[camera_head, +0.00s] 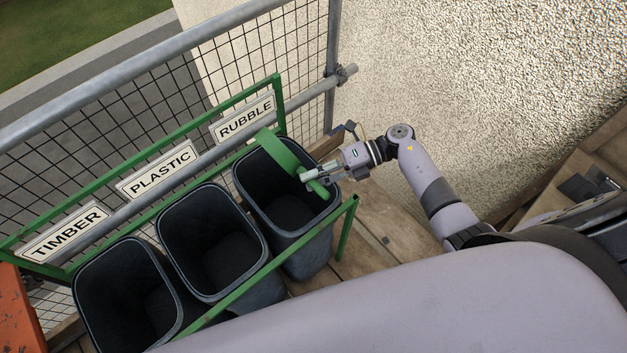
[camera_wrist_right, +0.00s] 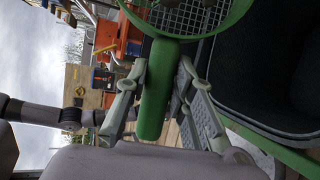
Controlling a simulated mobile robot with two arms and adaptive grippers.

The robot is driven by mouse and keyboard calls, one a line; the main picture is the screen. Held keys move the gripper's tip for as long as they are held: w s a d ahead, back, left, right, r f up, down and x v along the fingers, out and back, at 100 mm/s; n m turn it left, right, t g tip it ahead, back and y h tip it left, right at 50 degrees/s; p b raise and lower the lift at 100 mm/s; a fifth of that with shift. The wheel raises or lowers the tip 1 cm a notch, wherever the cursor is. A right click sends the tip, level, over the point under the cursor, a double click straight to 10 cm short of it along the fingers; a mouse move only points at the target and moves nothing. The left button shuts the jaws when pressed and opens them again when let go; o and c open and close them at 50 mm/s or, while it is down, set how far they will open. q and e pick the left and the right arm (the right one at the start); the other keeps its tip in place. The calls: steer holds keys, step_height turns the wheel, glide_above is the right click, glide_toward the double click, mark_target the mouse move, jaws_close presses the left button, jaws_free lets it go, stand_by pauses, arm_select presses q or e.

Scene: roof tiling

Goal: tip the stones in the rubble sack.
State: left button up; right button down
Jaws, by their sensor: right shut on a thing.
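The rubble sack (camera_head: 290,207) is the black open bin under the RUBBLE sign (camera_head: 244,119), rightmost of the row. My right gripper (camera_head: 311,177) is over its right rim, shut on the handle of a green round sieve (camera_head: 281,151). The sieve is steeply tilted over the sack's mouth, its green side band towards the head camera. The right wrist view shows the green handle (camera_wrist_right: 153,100) between the fingers and the grey mesh (camera_wrist_right: 190,16) beyond. I see no stones on the visible mesh; the dark sack interior shows none clearly. My left gripper is out of view.
The plastic bin (camera_head: 213,250) and timber bin (camera_head: 128,300) stand left of the rubble sack in a green frame (camera_head: 347,228). A mesh guardrail (camera_head: 150,62) runs behind. A rough wall (camera_head: 470,70) is at the right, with wooden boards (camera_head: 385,225) below.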

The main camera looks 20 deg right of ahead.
steer(key=shift+f+m+y+b, duration=0.35)
steer(key=shift+y+b, duration=0.45)
steer(key=shift+b, duration=0.65)
steer(key=shift+f+m+y+b, duration=0.3)
steer(key=shift+y+b, duration=0.5)
steer(key=shift+b, duration=0.65)
steer(key=shift+r+m+y+b, duration=0.1)
steer(key=shift+m+y+b, duration=0.15)
steer(key=shift+y+b, duration=0.6)
steer(key=shift+r+b, duration=0.1)
steer(key=shift+b, duration=0.3)
